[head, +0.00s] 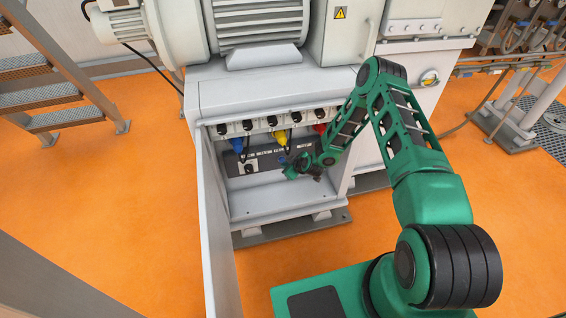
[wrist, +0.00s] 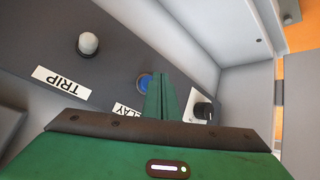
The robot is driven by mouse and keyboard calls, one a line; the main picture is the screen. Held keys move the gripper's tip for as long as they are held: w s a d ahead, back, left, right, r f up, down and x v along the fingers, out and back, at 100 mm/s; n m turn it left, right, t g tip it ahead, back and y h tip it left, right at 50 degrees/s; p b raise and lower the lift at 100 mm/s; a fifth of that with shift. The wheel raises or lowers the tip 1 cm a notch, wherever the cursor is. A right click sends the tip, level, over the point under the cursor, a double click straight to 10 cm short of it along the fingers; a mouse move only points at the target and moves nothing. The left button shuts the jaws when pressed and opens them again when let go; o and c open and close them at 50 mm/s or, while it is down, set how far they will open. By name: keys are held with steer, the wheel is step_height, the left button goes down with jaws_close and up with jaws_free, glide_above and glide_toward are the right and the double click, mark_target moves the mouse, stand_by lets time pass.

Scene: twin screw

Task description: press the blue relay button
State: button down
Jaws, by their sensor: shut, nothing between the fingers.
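The blue relay button (wrist: 144,83) is a round blue cap in a dark ring on a grey panel in the wrist view. A white label partly reading "ELAY" (wrist: 126,110) is beside it, its start hidden by my gripper. My gripper (wrist: 161,78) is shut and empty, its green fingertips just right of the button and overlapping its right edge in the picture. I cannot tell whether they touch it. In the head view my gripper (head: 289,172) is inside the open cabinet, in front of the dark panel (head: 262,155).
A pale round cap (wrist: 88,43) stands by a "TRIP" label (wrist: 60,80) on the same panel. The open cabinet door (head: 213,220) stands left.

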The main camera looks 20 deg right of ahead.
steer(key=shift+s, duration=2.5)
